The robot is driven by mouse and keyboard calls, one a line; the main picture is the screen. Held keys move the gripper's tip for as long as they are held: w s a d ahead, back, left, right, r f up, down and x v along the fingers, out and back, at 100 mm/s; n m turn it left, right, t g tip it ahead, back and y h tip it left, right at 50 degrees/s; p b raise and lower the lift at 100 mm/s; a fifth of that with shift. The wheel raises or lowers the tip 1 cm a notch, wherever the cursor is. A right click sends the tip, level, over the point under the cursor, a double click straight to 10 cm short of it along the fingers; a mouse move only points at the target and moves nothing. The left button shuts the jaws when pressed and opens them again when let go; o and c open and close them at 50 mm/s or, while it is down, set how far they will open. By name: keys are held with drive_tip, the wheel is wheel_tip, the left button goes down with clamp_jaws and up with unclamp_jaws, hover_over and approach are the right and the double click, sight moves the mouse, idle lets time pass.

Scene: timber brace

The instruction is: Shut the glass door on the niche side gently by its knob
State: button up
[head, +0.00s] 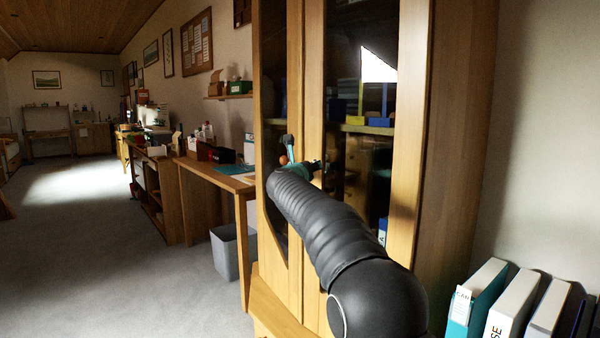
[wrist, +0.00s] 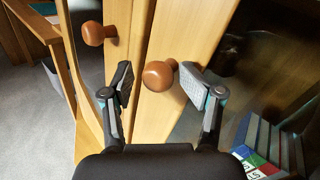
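A tall wooden cabinet has two glass doors, the left door (head: 294,60) and the right door (head: 413,110). In the wrist view, a round brown knob (wrist: 157,76) on the right door's frame (wrist: 194,35) stands between my fingers. My gripper (wrist: 158,84) is open around it, with a clear gap to the left pad; the right pad is close, and I cannot tell whether it touches. The left door's knob (wrist: 93,34) is beyond the left finger. A narrow edge face shows between the doors; how far the right door is ajar is unclear. In the head view my arm hides part of it.
Binders (head: 475,300) stand at the lower right, near the cabinet's side. A desk (head: 215,180) and a grey waste bin (head: 232,252) are left of the cabinet. The carpet (head: 90,260) further left is clear.

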drive_tip(key=v, duration=1)
drive_tip(key=shift+s, duration=0.25)
drive_tip(key=shift+a, duration=0.1)
